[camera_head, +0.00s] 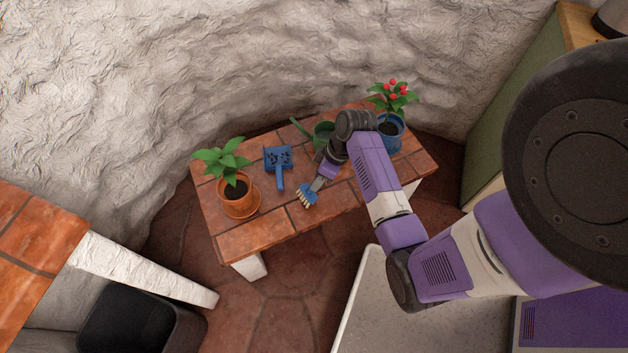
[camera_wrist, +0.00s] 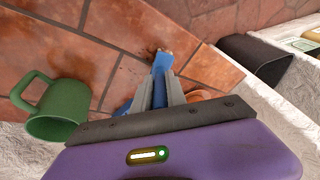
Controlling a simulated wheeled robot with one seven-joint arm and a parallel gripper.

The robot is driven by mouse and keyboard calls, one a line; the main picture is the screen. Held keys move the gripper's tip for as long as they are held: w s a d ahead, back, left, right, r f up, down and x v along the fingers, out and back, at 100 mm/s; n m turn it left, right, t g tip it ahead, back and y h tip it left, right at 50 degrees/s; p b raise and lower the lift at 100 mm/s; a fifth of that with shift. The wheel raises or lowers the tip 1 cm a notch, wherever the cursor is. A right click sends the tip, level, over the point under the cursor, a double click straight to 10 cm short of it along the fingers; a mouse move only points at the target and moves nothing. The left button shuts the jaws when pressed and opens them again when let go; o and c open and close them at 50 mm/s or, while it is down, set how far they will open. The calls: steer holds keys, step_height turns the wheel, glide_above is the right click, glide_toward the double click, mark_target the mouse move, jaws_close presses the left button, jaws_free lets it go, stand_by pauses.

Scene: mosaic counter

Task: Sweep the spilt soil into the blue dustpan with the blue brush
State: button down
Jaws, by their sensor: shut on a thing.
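In the head view my gripper (camera_head: 318,184) is shut on the blue brush (camera_head: 308,194), its pale bristles pointing down to the front left, at or just above the tiles. In the wrist view the brush (camera_wrist: 162,62) sticks out between my fingers (camera_wrist: 160,90). The blue dustpan (camera_head: 279,158) lies on the tiled counter to the left of and behind the brush, its handle (camera_head: 280,182) toward the front. Dark patches show in its pan and look like soil. A few dark specks show on the tiles near the brush in the wrist view; how much soil lies there I cannot tell.
A potted plant on an orange saucer (camera_head: 242,206) stands left of the brush. A green watering can (camera_head: 322,130) stands behind my gripper, partly hidden. A red-flowered plant in a blue pot (camera_head: 391,135) stands at the right.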

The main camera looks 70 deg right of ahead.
steer(key=shift+s+d+p, duration=0.7)
steer(key=shift+s+d, duration=2.35)
steer(key=shift+d, duration=0.2)
steer(key=shift+w+a+f+p, duration=0.1)
steer(key=shift+w+a+p, duration=0.65)
steer(key=shift+w+a, duration=0.85)
steer(key=shift+w+a+r+p, duration=0.1)
steer(key=shift+w+a+p, duration=0.7)
steer(key=shift+w+a, duration=0.75)
steer(key=shift+w+a+f+p, duration=0.1)
steer(key=shift+w+a+p, duration=0.85)
steer(key=shift+w, duration=1)
steer(key=shift+w+d+b, duration=0.35)
steer(key=shift+w+b, duration=0.05)
steer(key=shift+w, duration=0.15)
steer(key=s+d, duration=0.7)
steer(key=shift+d, duration=0.25)
